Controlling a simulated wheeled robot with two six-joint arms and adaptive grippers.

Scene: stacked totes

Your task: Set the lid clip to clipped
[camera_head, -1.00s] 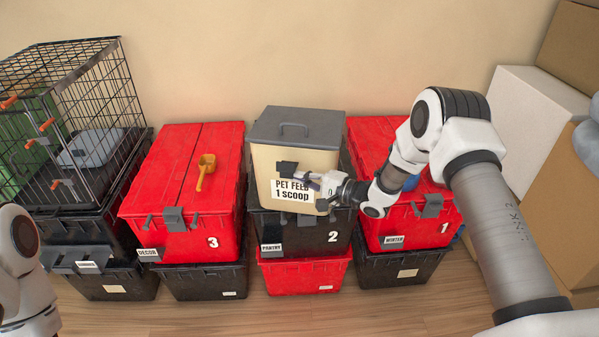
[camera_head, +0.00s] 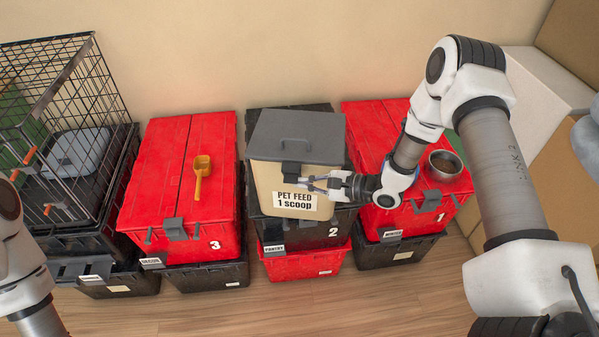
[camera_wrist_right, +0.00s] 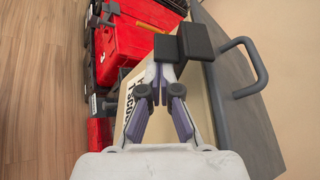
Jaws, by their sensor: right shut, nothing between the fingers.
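The cream feed bin (camera_head: 262,190) with a grey lid (camera_head: 320,132) and a "PET FEED 1 SCOOP" label stands on the middle stack. The dark lid clip (camera_head: 291,169) is at the bin's front, below the lid edge. In the right wrist view the clip (camera_wrist_right: 196,42) shows as dark blocks beside the lid, just beyond the fingertips. I cannot tell whether it is latched. My right gripper (camera_head: 310,182) is shut and empty, in front of the bin close to the clip; contact is unclear. My left gripper is out of view; only my left arm shows.
A red tote (camera_head: 150,190) with an orange scoop (camera_head: 201,178) on its lid stands left. Another red tote (camera_head: 390,222) at right bears a metal bowl (camera_head: 444,166). A wire cage (camera_head: 60,120) is far left, cartons (camera_head: 555,130) far right. Floor in front is clear.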

